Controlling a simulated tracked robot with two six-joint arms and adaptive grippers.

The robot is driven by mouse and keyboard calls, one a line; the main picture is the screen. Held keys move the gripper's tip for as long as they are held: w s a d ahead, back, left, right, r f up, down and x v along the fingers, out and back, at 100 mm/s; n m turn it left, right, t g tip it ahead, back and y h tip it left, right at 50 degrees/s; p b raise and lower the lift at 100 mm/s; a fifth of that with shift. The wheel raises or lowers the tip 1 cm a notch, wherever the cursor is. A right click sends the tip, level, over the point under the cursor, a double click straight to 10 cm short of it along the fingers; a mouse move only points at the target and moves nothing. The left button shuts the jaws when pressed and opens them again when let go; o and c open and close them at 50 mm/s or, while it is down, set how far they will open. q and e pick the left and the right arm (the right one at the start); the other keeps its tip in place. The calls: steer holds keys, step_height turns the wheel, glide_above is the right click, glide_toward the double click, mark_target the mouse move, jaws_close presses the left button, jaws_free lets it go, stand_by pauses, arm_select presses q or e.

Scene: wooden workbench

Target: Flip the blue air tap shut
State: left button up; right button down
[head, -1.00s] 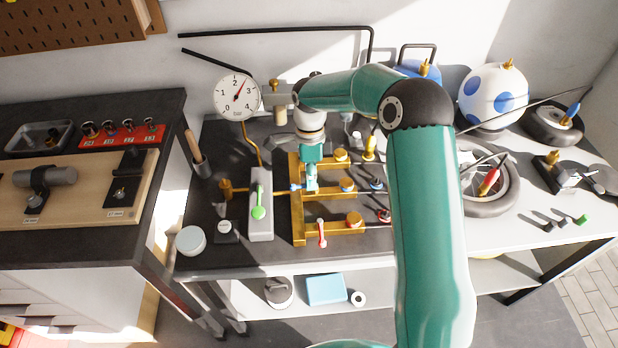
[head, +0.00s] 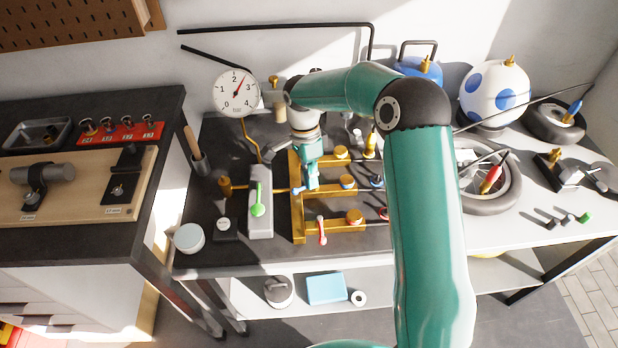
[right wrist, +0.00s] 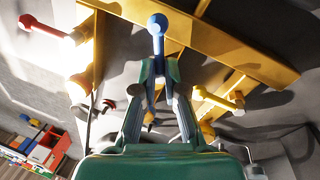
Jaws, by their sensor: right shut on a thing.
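The blue air tap (head: 297,191) is on the brass manifold (head: 298,226), mostly hidden by my gripper in the head view. In the right wrist view the blue tap lever (right wrist: 158,24) shows its round knob beyond the fingertips, with its stem running between them. My right gripper (head: 307,184) is shut on this lever; its fingers (right wrist: 157,72) also show in the right wrist view. The tap's pivot is hard to make out. My left gripper is in neither view.
A red-handled tap (head: 322,231) is at the manifold's front, and a green lever (head: 258,199) is on a grey block to the left. A yellow lever (right wrist: 220,101) is close beside my fingers. A pressure gauge (head: 236,92) stands behind.

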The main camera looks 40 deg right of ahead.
steer(key=n+h+b, duration=0.1)
steer(key=n+b, duration=0.1)
steer(key=n, duration=0.3)
steer(key=shift+r+n+t, duration=0.1)
steer(key=shift+n+t, duration=0.2)
steer(key=c, duration=1.7)
jaws_free()
steer(key=shift+s, duration=0.1)
steer(key=o, duration=0.5)
steer(key=r, duration=0.3)
steer(key=w+r, duration=0.1)
steer(key=r, duration=0.3)
steer(key=w+r, duration=0.1)
steer(key=r, duration=0.3)
steer(key=shift+w+a+r, duration=0.1)
steer(key=shift+a+r, duration=0.1)
steer(key=shift+a, duration=0.2)
